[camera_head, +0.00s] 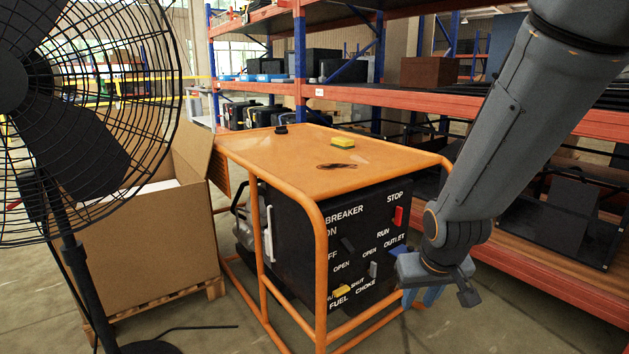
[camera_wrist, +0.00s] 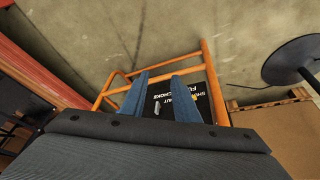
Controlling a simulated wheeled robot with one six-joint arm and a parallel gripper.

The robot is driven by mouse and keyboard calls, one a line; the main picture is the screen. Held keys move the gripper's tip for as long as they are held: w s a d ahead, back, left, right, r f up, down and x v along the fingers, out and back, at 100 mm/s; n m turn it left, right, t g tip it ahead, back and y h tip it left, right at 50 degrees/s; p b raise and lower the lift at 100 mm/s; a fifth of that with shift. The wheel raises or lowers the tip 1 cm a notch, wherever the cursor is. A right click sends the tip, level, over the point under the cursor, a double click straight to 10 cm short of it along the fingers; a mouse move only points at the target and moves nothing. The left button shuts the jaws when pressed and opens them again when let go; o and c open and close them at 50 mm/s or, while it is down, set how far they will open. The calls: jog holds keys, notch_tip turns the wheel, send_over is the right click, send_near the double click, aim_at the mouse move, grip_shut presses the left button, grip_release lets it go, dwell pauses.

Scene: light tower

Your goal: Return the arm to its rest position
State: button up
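My arm (camera_head: 510,110) reaches down from the upper right in the head view. My gripper (camera_head: 420,298) hangs at the right front of the orange-framed generator (camera_head: 262,150), beside the lower right of its black control panel (camera_head: 345,235). In the wrist view, the two blue fingers of my gripper (camera_wrist: 158,82) are spread apart with nothing between them. The panel shows between and beyond them, partly covered by the fingers. The panel carries a red stop switch (camera_head: 398,216), a blue outlet part (camera_head: 398,249) and a yellow fuel lever (camera_head: 341,290).
A black fan (camera_head: 75,140) stands at the left before an open cardboard box (camera_head: 150,250) on a pallet. Shelving with orange beams (camera_head: 450,103) runs behind and right. A yellow sponge-like block (camera_head: 342,143) lies on the generator's top. Bare floor (camera_wrist: 150,30) shows in the wrist view.

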jog(key=s+a+r+n+g+y, duration=0.1)
jog(key=s+a+r+n+g, duration=0.15)
jog(key=s+a, duration=0.8)
jog(key=s+a+r+n+g, duration=0.1)
jog(key=s+a+n+g, duration=0.15)
jog(key=s+a, duration=0.8)
jog(key=d+r+m+p, duration=0.3)
jog(key=d+r+p, duration=0.6)
jog(key=r+p, duration=0.2)
jog(key=d+r+m+p, duration=0.2)
jog(key=d+r+p, duration=0.7)
jog(key=r+p, duration=0.3)
jog(key=p, duration=0.3)
jog(key=shift+d+r+m+t+h, duration=0.15)
jog(key=shift+d+m+t+h, duration=0.15)
jog(key=shift+m, duration=0.1)
jog(key=shift+w, duration=0.1)
